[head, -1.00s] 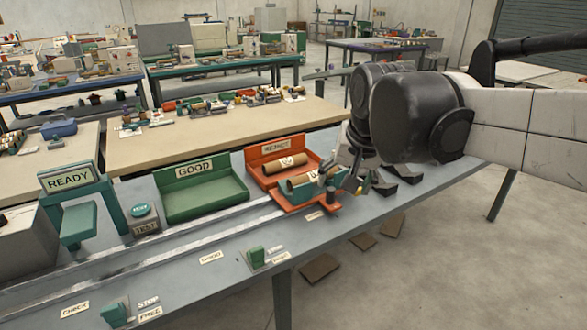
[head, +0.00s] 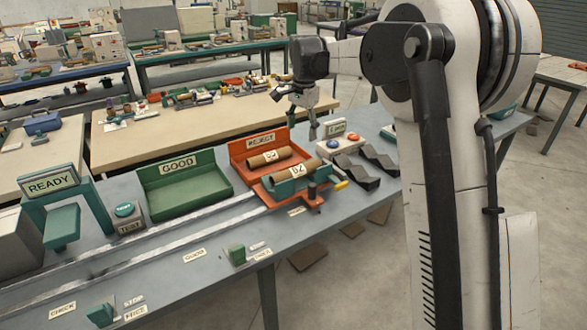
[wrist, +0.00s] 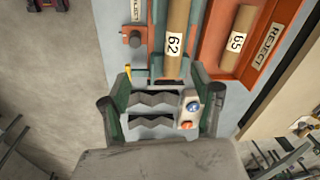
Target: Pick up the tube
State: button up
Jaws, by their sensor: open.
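A brown cardboard tube labelled 62 (head: 299,169) lies in a teal cradle (head: 284,188) on an orange carriage in front of the reject tray. It also shows in the wrist view (wrist: 177,35), pointing toward me. A second brown tube (head: 266,157) lies in the orange reject tray (head: 237,153); in the wrist view its label looks like 65 (wrist: 237,41). My gripper (head: 312,133) hangs above the back of the bench, fingers down, clear of both tubes. In the wrist view the fingers (wrist: 160,105) are wide apart with nothing held between them.
Two black zigzag rests (head: 380,160) stand empty right of the carriage, beside a box with blue and red buttons (head: 343,142). A green GOOD tray (head: 180,190) is empty at left. A yellow-tipped handle (head: 341,185) sticks out from the carriage. Rails run along the bench.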

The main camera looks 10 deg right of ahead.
aim_at(296, 167)
jog(key=w+f+m, duration=0.1)
jog(key=w+f, duration=0.1)
jog(key=f, duration=0.3)
jog(key=w+f+p, duration=0.1)
jog(key=w+f, duration=0.1)
jog(key=f, duration=0.3)
jog(key=w+f+m+g, duration=0.1)
jog(key=w+f, duration=0.2)
jog(key=f, duration=0.2)
jog(key=shift+f+m, duration=0.1)
jog(key=shift+m, duration=0.2)
jog(key=shift+s+f+p, duration=0.15)
jog(key=shift+f+p, duration=0.25)
jog(key=shift+f, duration=2.45)
jog(key=c, duration=1.3)
